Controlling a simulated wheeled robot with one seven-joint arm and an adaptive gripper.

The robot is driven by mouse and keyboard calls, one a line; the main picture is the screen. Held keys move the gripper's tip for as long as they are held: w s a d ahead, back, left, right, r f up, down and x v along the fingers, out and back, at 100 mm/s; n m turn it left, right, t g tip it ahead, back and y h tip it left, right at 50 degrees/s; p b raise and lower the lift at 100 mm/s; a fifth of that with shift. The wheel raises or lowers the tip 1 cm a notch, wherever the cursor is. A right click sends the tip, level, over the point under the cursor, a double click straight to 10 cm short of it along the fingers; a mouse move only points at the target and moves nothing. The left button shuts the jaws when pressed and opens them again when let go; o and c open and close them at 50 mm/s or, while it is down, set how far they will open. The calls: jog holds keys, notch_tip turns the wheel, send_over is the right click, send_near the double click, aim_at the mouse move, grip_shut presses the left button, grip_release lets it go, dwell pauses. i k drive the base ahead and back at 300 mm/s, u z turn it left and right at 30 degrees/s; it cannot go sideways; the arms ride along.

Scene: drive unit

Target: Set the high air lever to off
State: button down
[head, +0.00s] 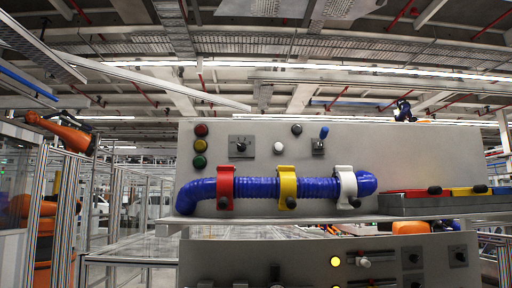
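A grey upper panel (400,150) faces me across the middle of the head view. On it, a lever with a blue knob (324,132) stands upright on a small dark plate (317,147). I see no label that tells whether this is the high air lever, and its off side cannot be read. To its left is a rotary switch (241,146) on a grey plate. My gripper is not in view.
A blue corrugated hose (260,188) runs below the lever through red (225,188), yellow (287,187) and white (346,186) clamps. A grey tray (440,206) juts out at right. A lower panel (225,262) carries more controls. Fence posts stand left.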

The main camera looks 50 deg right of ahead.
aim_at(324, 130)
jog(key=u, duration=0.25)
jog(key=i, duration=1.45)
jog(key=z, duration=2.45)
